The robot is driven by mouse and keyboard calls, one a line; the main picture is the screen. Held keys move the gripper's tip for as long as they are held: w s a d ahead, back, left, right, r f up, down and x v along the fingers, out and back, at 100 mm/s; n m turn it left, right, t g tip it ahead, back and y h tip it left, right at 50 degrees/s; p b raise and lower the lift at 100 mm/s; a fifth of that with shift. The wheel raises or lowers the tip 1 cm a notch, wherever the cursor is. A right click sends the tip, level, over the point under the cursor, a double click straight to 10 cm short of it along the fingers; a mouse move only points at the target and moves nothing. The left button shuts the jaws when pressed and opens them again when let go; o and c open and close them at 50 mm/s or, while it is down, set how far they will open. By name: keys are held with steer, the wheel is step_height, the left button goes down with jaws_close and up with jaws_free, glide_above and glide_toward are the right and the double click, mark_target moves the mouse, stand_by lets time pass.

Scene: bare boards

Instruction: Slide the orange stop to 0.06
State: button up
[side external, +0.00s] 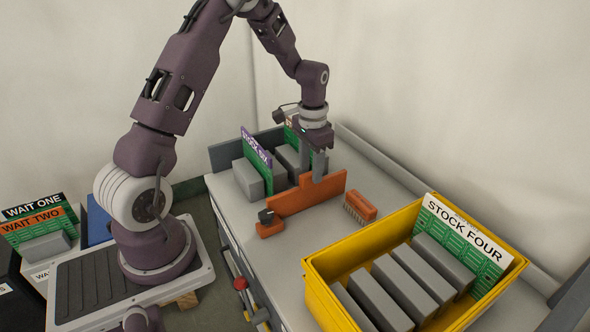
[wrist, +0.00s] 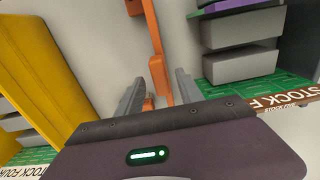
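The orange stop (side external: 322,192) is a long upright orange plate standing across the grey worktop. My gripper (side external: 313,166) is above and at the stop, pointing down, with one finger in front of the plate and the other behind it. In the wrist view the stop (wrist: 157,50) runs as a thin orange edge towards the space between the two fingers of my gripper (wrist: 160,92). The fingers are spread, with gaps beside the plate. I cannot tell if either finger touches it. No scale or number for 0.06 is legible.
An orange clamp block with a dark knob (side external: 268,223) sits at the stop's near end. An orange brush (side external: 360,204) lies to the right. A yellow bin (side external: 315,284) with grey blocks stands front right. Grey blocks and green cards (side external: 253,160) stand behind the stop.

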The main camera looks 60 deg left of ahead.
steer(key=shift+r, duration=3)
steer(key=shift+r, duration=0.4)
steer(key=s+d+r+t, duration=0.1)
steer(key=s+d+r, duration=0.3)
steer(key=r, duration=0.3)
steer(key=s+d+r+t, duration=0.1)
steer(key=s+d+r, duration=0.2)
steer(key=d+r, duration=0.35)
steer(key=s+d+t, duration=0.1)
steer(key=s+d, duration=0.2)
steer(key=s, duration=0.5)
steer(key=s+d+r+t, duration=0.1)
steer(key=s+d+t, duration=0.1)
steer(key=s, duration=0.7)
steer(key=shift+d+t, duration=0.3)
steer(key=shift+d, duration=0.4)
